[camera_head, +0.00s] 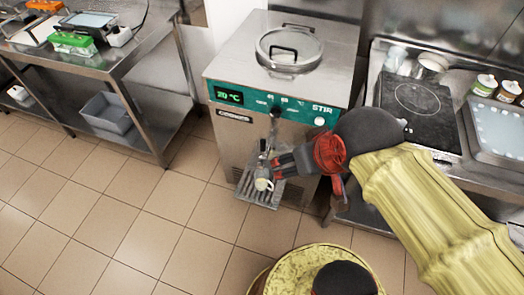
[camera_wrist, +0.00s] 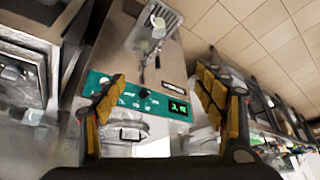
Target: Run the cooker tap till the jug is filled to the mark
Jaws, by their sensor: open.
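The cooker (camera_head: 285,95) is a steel cabinet with a teal panel (camera_head: 270,105) reading about 20 °C. Its tap (camera_head: 272,130) is on the front below the panel; it also shows in the wrist view (camera_wrist: 157,60). A small pale jug (camera_head: 263,183) stands on the slotted drip tray (camera_head: 258,200) beneath the tap. In the wrist view the jug (camera_wrist: 158,30) is seen from above; its mark and fill level are too small to tell. My gripper (camera_head: 280,163) is open and empty in front of the cooker, near the tap. The wrist view shows its fingers (camera_wrist: 160,78) spread, with the tap between them and farther off.
A round lid (camera_head: 290,48) with a handle covers the cooker's top. A steel counter (camera_head: 120,55) with trays and a grey bin (camera_head: 108,112) below stands left. A black hob (camera_head: 418,108) and bottles (camera_head: 484,86) are right. The tiled floor in front is clear.

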